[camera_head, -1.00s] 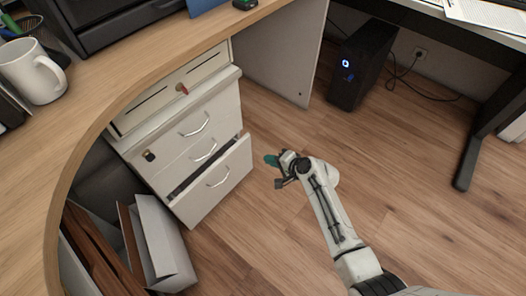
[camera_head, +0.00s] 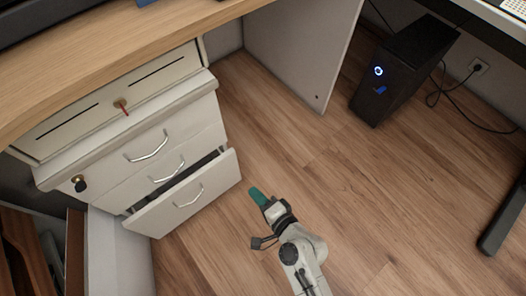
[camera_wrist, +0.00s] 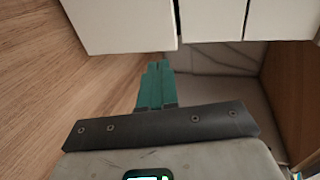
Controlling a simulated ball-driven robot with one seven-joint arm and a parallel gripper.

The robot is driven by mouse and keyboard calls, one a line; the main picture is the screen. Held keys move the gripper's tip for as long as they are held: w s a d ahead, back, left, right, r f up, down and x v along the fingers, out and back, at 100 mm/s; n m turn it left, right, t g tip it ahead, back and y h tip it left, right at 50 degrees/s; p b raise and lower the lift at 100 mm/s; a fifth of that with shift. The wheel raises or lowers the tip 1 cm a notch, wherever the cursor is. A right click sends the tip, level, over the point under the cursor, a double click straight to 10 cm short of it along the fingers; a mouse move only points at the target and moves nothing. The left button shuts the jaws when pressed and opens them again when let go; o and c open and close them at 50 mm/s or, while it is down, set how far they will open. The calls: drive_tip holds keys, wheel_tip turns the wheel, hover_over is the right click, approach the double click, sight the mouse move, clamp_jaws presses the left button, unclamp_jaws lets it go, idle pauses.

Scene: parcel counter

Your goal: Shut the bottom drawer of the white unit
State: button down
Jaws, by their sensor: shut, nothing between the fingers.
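The white unit (camera_head: 115,110) stands under the wooden counter in the head view. Its bottom drawer (camera_head: 207,196) is pulled partly out, with a dark gap showing behind its front. The drawers above it look shut. My gripper (camera_head: 257,195) has teal fingers, shut and empty, a short way to the right of the drawer front and apart from it. In the wrist view the teal fingers of my gripper (camera_wrist: 155,85) point toward white drawer fronts at the top. The drawer's white front (camera_wrist: 125,25) shows there at the upper left, just beyond the fingertips.
A black computer tower (camera_head: 405,70) with a blue light stands at the back right, its cable on the floor. The wooden floor (camera_head: 400,190) is mostly clear. A dark desk leg (camera_head: 505,220) is at right.

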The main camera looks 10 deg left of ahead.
drive_tip(key=b, duration=0.2)
approach(226, 160)
drive_tip(key=x, duration=0.4)
drive_tip(key=shift+w+a+f, duration=0.15)
drive_tip(key=shift+a+f, duration=0.1)
drive_tip(key=shift+a, duration=0.05)
drive_tip(key=shift+w+a+b, duration=0.3)
drive_tip(key=shift+w+a, duration=0.25)
drive_tip(key=shift+a, duration=0.1)
